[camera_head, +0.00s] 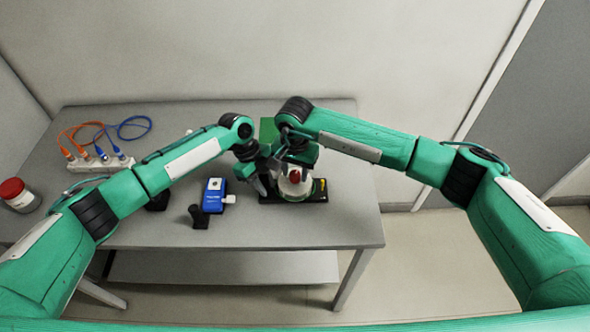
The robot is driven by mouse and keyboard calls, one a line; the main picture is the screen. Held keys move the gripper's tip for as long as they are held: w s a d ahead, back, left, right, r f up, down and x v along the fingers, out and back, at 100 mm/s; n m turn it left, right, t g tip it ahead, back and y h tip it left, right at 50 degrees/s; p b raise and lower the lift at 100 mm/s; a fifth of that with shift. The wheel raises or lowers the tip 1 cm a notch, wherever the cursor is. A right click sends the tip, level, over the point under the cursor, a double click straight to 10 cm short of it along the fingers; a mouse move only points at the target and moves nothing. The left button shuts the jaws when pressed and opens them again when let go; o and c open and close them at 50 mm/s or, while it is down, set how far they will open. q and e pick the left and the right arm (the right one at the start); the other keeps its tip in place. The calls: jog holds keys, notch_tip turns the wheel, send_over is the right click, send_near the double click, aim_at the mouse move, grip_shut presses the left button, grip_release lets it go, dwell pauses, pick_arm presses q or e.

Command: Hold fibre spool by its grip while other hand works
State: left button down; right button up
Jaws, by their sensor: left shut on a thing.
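The fibre spool (294,193) is a pale round thing with a red top, on a black base (267,198) with a yellow mark at the right of the table. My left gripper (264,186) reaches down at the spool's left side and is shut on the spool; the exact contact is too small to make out. My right gripper (294,163) is just above the spool, close beside the left one. Its fingers are dark and partly hidden, so I cannot tell whether they are open or shut.
A blue device (214,194) and a small black stand (198,216) are left of the spool. A power strip (99,163) with orange and blue cables (133,127) and a red-lidded jar (18,196) are at the far left. The table's front right is clear.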

jog(key=c, duration=0.6)
jog(key=m, duration=0.6)
jog(key=shift+m, duration=0.3)
jog(key=m, duration=0.3)
jog(key=shift+m, duration=2.1)
jog(key=o, duration=1)
jog(key=shift+c, duration=0.2)
